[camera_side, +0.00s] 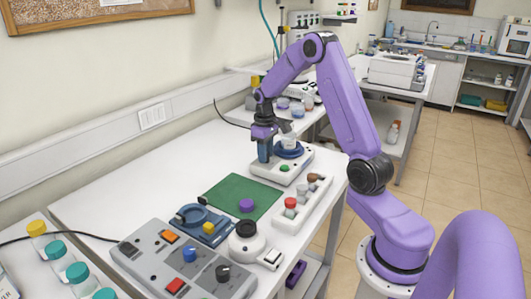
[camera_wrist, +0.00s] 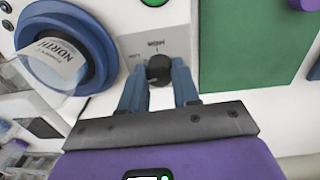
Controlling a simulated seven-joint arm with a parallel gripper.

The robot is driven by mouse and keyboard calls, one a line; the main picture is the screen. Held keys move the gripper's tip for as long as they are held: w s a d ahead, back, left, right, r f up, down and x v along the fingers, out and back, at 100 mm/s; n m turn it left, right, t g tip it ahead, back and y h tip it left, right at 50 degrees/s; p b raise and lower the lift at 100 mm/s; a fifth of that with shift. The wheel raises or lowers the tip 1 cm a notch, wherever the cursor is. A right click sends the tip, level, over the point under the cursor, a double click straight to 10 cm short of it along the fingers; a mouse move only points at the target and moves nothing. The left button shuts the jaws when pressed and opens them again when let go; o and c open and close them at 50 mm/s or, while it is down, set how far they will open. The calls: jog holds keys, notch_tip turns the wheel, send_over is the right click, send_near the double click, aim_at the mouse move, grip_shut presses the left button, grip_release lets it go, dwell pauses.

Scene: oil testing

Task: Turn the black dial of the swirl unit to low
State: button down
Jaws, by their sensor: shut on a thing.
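The swirl unit (camera_side: 297,172) is a pale box with a round blue platform (camera_wrist: 62,45) and a green button (camera_side: 284,168). The black dial (camera_wrist: 160,68) sits on a grey panel (camera_wrist: 168,44) with small printed marks, too blurred to read surely. My gripper (camera_wrist: 160,82) has its blue fingers on either side of the dial, shut on it. In the side view my gripper (camera_side: 265,155) points down at the unit's left end and hides the dial.
A green mat (camera_side: 225,195) with a purple cap (camera_side: 246,205) lies in front of the unit. A white rack (camera_side: 312,203) stands to its right. Nearer are a round white device (camera_side: 246,248) and a grey control box (camera_side: 150,262). Bottles (camera_side: 58,250) stand at left.

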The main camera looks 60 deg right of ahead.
jog(key=m, duration=0.4)
jog(key=shift+m, duration=2)
jog(key=c, duration=0.8)
grip_release()
jog(key=r, duration=1.7)
jog(key=shift+w+a+r, duration=0.2)
jog(key=shift+r, duration=0.05)
